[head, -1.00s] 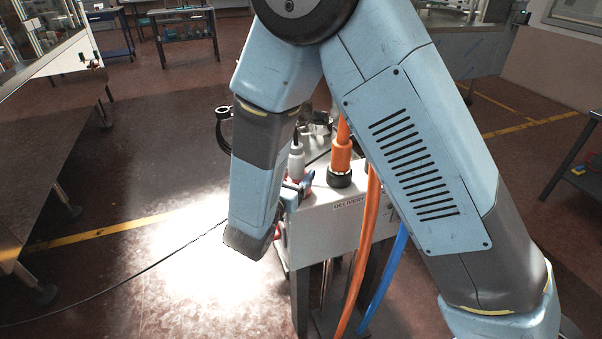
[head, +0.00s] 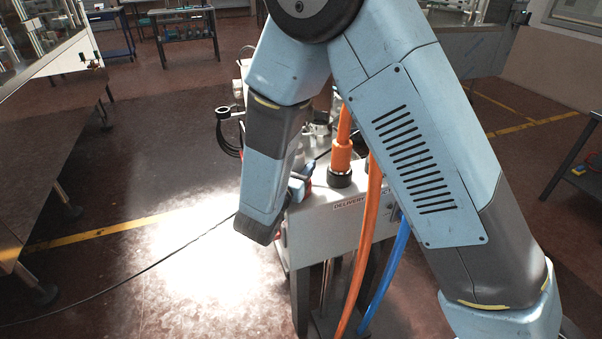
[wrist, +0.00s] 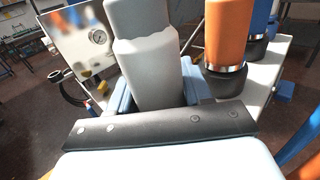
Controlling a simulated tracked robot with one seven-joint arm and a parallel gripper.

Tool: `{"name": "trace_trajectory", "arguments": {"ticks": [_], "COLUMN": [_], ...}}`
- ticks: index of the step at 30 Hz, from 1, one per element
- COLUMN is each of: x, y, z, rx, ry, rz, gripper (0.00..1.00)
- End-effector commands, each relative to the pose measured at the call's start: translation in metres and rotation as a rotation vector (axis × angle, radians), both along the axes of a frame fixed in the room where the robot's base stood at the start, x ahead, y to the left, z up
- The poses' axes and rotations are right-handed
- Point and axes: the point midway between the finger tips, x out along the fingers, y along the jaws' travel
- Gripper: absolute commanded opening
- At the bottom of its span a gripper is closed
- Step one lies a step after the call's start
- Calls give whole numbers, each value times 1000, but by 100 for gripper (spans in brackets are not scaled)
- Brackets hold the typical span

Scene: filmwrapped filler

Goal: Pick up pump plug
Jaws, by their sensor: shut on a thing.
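The pump plug (wrist: 148,75) is a light grey, stepped cylinder in the middle of the wrist view. My gripper (wrist: 158,98) is shut on it, with a blue finger on either side. The plug's lower end is hidden behind the dark front edge of my gripper, so I cannot tell whether it sits in a socket. In the head view, my arm hides the plug, and only a blue part of my gripper (head: 301,184) shows beside the white delivery unit (head: 330,235).
An orange connector (head: 341,160) with an orange hose (head: 366,250) stands on the unit, close to the right of my gripper. A blue hose (head: 397,262) hangs beside it. A black cable (head: 150,268) crosses the floor at left.

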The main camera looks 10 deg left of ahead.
Motion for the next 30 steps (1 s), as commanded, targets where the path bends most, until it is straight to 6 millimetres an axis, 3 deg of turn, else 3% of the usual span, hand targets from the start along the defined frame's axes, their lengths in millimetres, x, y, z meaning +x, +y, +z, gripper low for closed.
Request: {"name": "trace_trajectory", "arguments": {"ticks": [8,17,25,30], "x": [-1,-1,-1,-22], "y": [0,0,0,-7], "z": [-2,0,30,57], "rx": [-1,-1,3,2], "ry": [4,5,1,1], "rz": [1,1,1,3], "gripper": [7,7,7,7]}}
